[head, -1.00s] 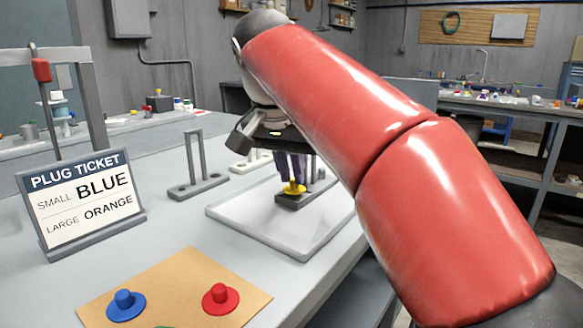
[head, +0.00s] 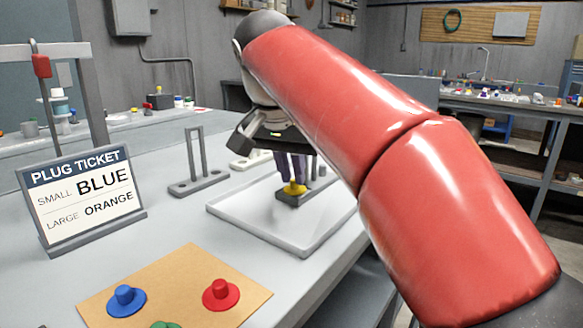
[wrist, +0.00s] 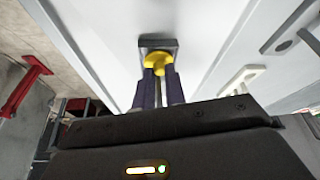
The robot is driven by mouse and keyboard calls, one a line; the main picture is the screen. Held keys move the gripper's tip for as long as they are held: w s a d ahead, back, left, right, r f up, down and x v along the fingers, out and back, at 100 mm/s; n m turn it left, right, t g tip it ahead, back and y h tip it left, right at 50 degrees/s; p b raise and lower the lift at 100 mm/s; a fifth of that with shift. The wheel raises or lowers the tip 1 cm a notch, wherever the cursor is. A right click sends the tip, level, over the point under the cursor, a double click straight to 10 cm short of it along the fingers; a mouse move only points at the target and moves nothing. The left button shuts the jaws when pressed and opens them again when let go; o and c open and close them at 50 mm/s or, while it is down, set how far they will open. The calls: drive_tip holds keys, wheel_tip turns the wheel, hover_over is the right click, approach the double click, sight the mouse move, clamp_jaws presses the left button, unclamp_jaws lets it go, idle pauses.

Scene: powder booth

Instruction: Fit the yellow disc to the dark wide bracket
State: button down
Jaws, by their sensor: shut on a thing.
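The yellow disc (head: 295,189) is between the dark fingers of my gripper (head: 292,178), which is shut on it. It also shows in the wrist view (wrist: 156,61) at the fingertips (wrist: 157,70). The dark bracket (head: 288,201) is in the pale tray, right at the disc; in the wrist view its dark base (wrist: 158,43) shows just beyond the disc. The disc overlaps the bracket in both views; I cannot tell whether it is seated. My fingers and arm hide part of the bracket.
The pale tray (head: 245,232) surrounds the bracket. A grey two-post bracket (head: 198,186) and a white bracket (head: 250,160) stand nearby. A brown mat (head: 185,268) holds blue (head: 125,299) and red (head: 221,294) plugs and a cut-off green one. A plug ticket stand (head: 90,200) is at left.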

drive_tip(key=c, duration=1.4)
unclamp_jaws()
drive_tip(key=shift+o, duration=0.2)
drive_tip(key=v, duration=0.7)
drive_tip(key=shift+s+r+p, duration=0.15)
drive_tip(key=shift+r+p, duration=0.2)
